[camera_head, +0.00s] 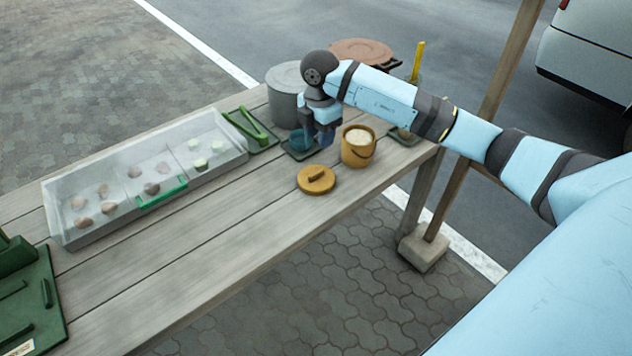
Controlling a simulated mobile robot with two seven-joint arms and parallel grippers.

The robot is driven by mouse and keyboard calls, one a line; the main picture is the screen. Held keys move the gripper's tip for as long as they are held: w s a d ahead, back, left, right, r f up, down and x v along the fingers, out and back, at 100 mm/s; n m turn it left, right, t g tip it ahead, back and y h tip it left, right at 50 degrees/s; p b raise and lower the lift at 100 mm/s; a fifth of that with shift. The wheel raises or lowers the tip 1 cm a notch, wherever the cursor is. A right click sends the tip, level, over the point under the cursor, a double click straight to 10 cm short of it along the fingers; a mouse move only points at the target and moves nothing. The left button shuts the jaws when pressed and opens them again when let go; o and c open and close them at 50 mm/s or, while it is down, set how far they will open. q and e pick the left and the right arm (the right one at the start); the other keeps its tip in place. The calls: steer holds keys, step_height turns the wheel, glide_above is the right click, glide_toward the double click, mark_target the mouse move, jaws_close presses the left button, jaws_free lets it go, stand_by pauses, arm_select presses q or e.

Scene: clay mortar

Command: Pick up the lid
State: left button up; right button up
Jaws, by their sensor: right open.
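The ochre round lid (316,180) with a small bar handle on top lies flat on the wooden table near its front edge. An ochre pot (357,152) with a handle and pale contents stands open just behind and to the right of the lid. My right gripper (317,141) is open and points down, behind the lid in the picture and left of the pot. It appears apart from the lid, and nothing shows between its fingers. My left gripper is out of view.
A grey bin (284,95) stands behind my right gripper. A divided clear tray (120,220) with several stones is at left, beside a green tray (252,131). A brown-lidded pot (362,50) is at the back. The table front left of the lid is clear.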

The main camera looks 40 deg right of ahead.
mark_target(318, 171)
step_height(318, 171, down, 12)
steer(key=shift+w+a+r+b, duration=0.1)
steer(key=shift+a+b, duration=0.05)
steer(key=shift+b, duration=0.4)
jaws_close()
